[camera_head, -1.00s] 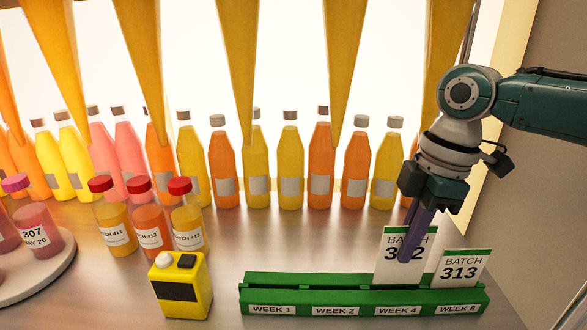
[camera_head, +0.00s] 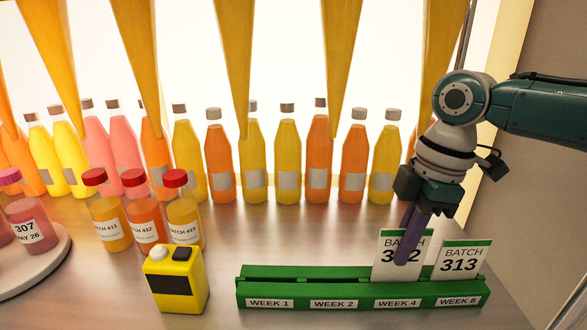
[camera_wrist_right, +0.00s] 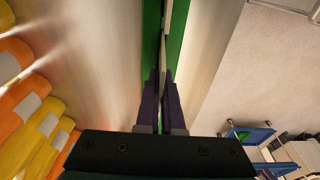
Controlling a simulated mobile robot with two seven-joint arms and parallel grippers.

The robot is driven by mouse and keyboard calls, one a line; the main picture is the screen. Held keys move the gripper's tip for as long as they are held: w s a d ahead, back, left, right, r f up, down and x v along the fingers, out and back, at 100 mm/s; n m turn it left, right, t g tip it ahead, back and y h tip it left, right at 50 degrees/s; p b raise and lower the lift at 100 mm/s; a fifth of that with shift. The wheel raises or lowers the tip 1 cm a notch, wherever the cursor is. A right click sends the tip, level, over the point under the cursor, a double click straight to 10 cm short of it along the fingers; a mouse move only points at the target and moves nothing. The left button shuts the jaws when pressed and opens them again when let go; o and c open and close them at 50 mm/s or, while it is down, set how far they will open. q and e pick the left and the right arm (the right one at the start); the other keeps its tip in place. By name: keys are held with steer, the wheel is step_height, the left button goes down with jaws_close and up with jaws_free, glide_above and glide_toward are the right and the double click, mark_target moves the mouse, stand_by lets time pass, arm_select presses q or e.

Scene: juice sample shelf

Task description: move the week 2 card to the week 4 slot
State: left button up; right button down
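The green card rack (camera_head: 290,286) has labels WEEK 1, WEEK 2, WEEK 4 and WEEK 8 along its front. A white, green-topped BATCH card (camera_head: 385,271) stands upright at the WEEK 4 place; its number is partly covered by a finger. Its lower edge meets the rack, but I cannot tell if it is fully seated. My right gripper (camera_head: 404,258) is shut on this card from above; the wrist view shows the purple fingers (camera_wrist_right: 161,100) on both sides of the thin card (camera_wrist_right: 165,40). The WEEK 1 and WEEK 2 places are empty. My left gripper is out of view.
A BATCH 313 card (camera_head: 460,262) stands at the WEEK 8 place, close beside the held card. A yellow device (camera_head: 175,278) stands left of the rack. Red-capped sample bottles (camera_head: 145,222) and a row of juice bottles (camera_head: 287,160) stand behind.

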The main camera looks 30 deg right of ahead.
steer(key=shift+f, duration=0.1)
stand_by(0.6)
steer(key=shift+f+b, duration=0.3)
steer(key=shift+f, duration=0.45)
steer(key=c, duration=1)
jaws_free()
steer(key=shift+r, duration=0.15)
steer(key=r+p, duration=0.3)
steer(key=d+r+p, duration=0.1)
steer(key=r+p, duration=0.2)
steer(key=p, duration=0.1)
steer(key=r+p, duration=0.3)
steer(key=shift+s+d+r+p, duration=0.15)
steer(key=shift+s+r+p, duration=0.15)
steer(key=shift+s+r, duration=0.1)
steer(key=shift+f, duration=0.1)
